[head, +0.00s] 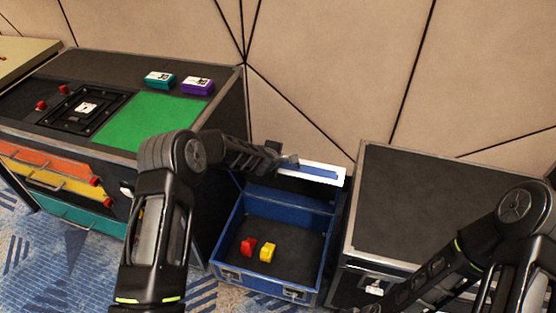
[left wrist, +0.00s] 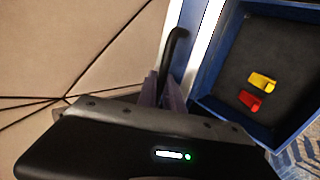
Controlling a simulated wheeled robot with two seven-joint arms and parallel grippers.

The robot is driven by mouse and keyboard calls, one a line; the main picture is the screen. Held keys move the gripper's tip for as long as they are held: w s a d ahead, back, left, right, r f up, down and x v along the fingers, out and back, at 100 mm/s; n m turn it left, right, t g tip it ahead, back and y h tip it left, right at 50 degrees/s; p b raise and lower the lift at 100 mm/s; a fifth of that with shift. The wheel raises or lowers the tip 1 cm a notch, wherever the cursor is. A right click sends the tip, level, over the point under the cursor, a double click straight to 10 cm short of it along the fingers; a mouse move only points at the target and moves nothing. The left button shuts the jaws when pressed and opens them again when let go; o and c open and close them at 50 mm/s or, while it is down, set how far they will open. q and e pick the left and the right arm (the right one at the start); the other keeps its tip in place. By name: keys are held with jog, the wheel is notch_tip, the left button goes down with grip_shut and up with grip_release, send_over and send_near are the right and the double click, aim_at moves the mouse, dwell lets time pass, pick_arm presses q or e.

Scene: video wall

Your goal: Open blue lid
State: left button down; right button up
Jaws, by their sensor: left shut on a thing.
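The blue box (head: 262,222) stands on the floor between two black cases, and its inside is in view. Its lid (head: 318,172), with a white edge and a blue strip, is raised at the back of the box. My left gripper (head: 288,160) is at the lid's left end. In the left wrist view, my left gripper's fingers (left wrist: 163,90) are shut at a black curved handle (left wrist: 176,48) beside the white edge (left wrist: 207,32). The exact contact is partly hidden.
A red block (head: 248,246) and a yellow block (head: 267,252) lie in the box. At left is a black cabinet with coloured drawers and a green panel (head: 150,120), with teal and purple boxes on top. A black case (head: 450,200) stands close at right. A panelled wall is behind.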

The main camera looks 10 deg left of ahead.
pick_arm(q)
jog(key=shift+w, duration=0.15)
jog(key=c, duration=1.5)
grip_release()
